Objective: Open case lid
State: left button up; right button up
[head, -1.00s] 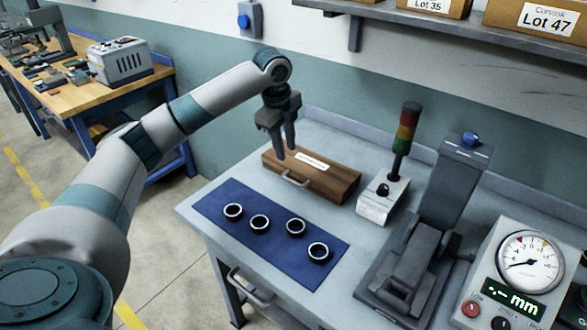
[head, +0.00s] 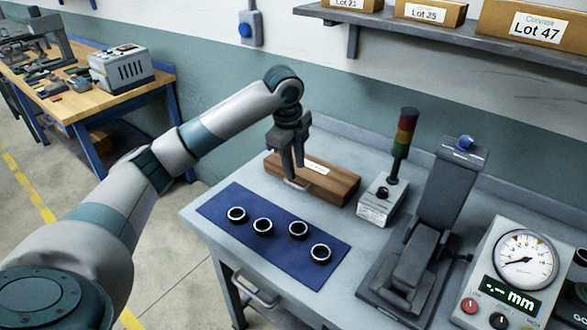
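The wooden case (head: 325,182) is closed, with a white label on its lid, and sits at the back left of the grey workbench. Its metal handle (head: 298,185) is on the front face, partly hidden by the fingers. My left gripper (head: 293,178) points down in front of the case, with its fingertips at the handle. I cannot tell whether the fingers grip the handle or only stand beside it. My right gripper is not in view.
A blue mat (head: 275,235) with several dark rings lies in front of the case. A signal tower (head: 382,200), a grey press (head: 425,235) and a dial gauge box (head: 510,270) stand to the right. A shelf (head: 400,20) with boxes hangs above.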

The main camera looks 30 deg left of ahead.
pick_arm(q)
jog(key=shift+s+d+f, duration=0.35)
jog(key=shift+d+f, duration=0.05)
dwell(0.4)
